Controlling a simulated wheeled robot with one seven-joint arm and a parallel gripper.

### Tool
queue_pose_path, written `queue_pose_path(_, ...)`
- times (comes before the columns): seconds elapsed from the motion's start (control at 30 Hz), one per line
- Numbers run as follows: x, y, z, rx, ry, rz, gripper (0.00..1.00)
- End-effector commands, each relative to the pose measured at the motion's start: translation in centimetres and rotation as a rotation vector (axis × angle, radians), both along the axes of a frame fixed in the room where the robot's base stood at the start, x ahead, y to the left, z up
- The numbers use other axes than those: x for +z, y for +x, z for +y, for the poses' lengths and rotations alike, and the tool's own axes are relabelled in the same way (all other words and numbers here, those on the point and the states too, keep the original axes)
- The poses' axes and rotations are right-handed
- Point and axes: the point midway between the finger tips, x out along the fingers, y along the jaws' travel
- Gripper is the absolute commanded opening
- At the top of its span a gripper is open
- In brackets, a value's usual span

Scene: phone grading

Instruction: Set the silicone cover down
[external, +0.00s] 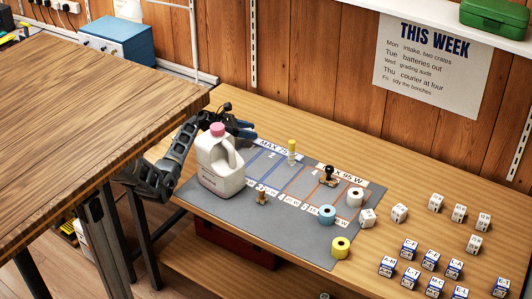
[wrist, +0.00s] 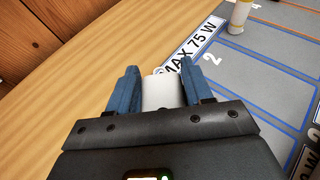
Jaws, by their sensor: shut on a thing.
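My gripper (wrist: 158,92) is shut on a pale white thing, which I take to be the silicone cover (wrist: 160,93), seen between its two blue fingers in the wrist view. Only part of the cover shows, so I cannot tell its full shape. In the external view my gripper (external: 242,128) is over the bench's back left, by the far edge of the grey mat (external: 207,193) and behind the milk jug. The cover cannot be made out there. Whether it touches the bench is unclear.
A white milk jug (external: 219,170) with a pink cap stands at the mat's left, close to my arm. Several labelled blocks (external: 411,277) fill the right side.

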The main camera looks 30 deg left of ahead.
Motion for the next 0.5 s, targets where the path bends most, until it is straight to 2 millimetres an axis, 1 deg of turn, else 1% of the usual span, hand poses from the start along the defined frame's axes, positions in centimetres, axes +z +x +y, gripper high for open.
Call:
queue_pose_path(0.3, -3.6, 0.0, 0.0, 0.001, -0.001, 0.003, 0.21)
queue_pose_path(0.5, -3.7, 0.0, 0.0, 0.0, 0.0, 0.0, 0.21)
